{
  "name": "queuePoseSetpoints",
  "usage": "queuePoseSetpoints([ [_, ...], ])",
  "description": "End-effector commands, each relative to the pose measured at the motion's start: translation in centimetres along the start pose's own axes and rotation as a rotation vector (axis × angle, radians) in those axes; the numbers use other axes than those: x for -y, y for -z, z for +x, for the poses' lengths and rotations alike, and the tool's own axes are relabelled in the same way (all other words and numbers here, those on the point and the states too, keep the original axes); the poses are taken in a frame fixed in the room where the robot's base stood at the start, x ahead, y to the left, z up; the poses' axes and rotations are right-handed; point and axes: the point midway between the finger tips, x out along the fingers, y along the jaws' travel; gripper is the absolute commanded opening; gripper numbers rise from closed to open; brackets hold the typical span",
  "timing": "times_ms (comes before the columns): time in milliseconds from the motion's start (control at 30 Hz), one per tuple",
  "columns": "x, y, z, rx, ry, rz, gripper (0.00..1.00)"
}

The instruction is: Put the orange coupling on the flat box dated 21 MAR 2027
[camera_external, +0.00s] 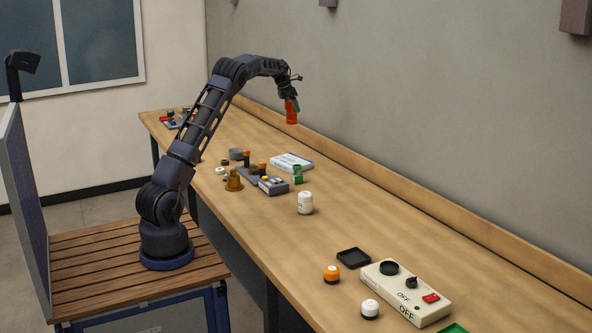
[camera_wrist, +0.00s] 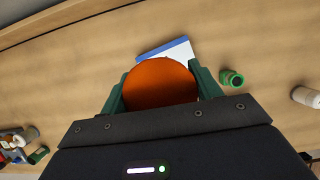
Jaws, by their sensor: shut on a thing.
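The orange coupling (camera_external: 291,113) hangs in the air from my gripper (camera_external: 291,98), above the back part of the bench. In the wrist view the coupling (camera_wrist: 160,82) sits between the two green fingers of my gripper (camera_wrist: 158,88), which are shut on it. A flat white box with a blue edge (camera_external: 291,161) lies on the bench below and apart from the coupling. The flat box (camera_wrist: 181,49) is partly hidden behind the coupling in the wrist view. Its date is too small to read.
A green ring-like part (camera_external: 297,174) stands close to the flat box. A grey device (camera_external: 272,186), a brown fitting (camera_external: 233,181) and a white bottle (camera_external: 305,203) stand nearby. A control box (camera_external: 405,292) is at the front right. A wall runs behind the bench.

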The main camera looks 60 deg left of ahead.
Motion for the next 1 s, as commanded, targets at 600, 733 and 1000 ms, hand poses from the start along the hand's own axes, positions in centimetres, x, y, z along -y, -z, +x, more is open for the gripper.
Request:
queuePoseSetpoints([
  [600,0.0,4.6,11.1,0.000,0.001,-0.001,0.31],
  [733,0.0,5.2,12.3,-0.001,0.001,-0.001,0.31],
  [1000,0.0,5.7,13.8,0.000,0.002,-0.001,0.31],
])
